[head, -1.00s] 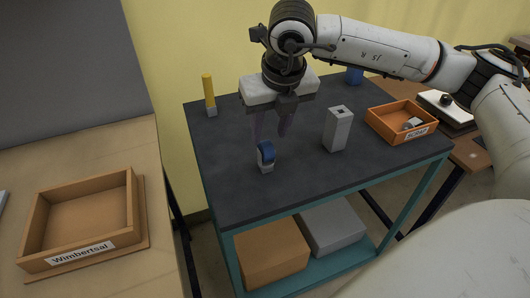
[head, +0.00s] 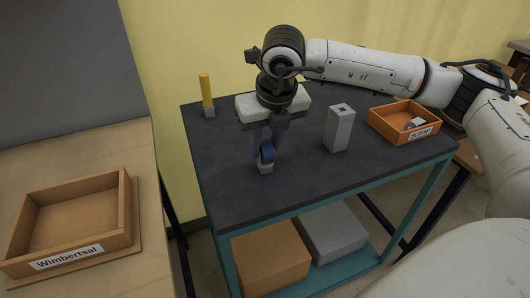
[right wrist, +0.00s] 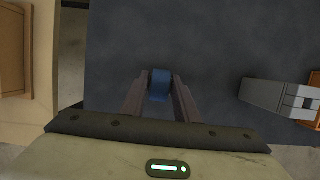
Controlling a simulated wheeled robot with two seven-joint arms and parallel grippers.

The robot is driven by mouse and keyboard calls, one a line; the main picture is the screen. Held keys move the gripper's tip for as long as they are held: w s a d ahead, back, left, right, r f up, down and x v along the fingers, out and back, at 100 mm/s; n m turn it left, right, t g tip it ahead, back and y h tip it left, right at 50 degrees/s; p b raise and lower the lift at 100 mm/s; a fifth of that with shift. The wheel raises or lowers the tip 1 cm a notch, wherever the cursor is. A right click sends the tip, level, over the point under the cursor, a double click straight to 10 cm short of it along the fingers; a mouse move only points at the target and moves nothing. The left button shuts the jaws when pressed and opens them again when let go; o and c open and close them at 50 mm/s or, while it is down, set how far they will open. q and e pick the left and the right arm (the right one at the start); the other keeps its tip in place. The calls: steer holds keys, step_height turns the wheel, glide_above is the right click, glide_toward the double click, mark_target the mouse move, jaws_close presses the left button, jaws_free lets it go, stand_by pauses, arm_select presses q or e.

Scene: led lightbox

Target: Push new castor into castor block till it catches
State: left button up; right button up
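The castor, a blue wheel on a small light-grey base (head: 265,169), stands on the dark table top. Its blue wheel shows between the fingers in the right wrist view (right wrist: 160,85). My right gripper (head: 264,146) points down at the castor with one finger on each side of the wheel. It looks open, with narrow gaps beside the wheel. The castor block (head: 339,132) is an upright grey square post with a dark hole in its top, to the right of the castor. It also shows at the right of the right wrist view (right wrist: 280,98). My left gripper is out of view.
A yellow-handled tool (head: 206,92) stands at the back left. An orange scrap box (head: 392,132) with a small grey part inside is at the right. A wooden tray (head: 125,215) is on the left bench. The table between castor and block is clear.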

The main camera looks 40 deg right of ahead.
jaws_close()
steer(key=shift+o, duration=0.9)
jaws_free()
jaws_close()
steer(key=shift+r, duration=0.15)
steer(key=shift+r+p, duration=0.7)
steer(key=shift+r, duration=0.5)
steer(key=shift+r+p, duration=0.9)
steer(key=shift+r, duration=0.6)
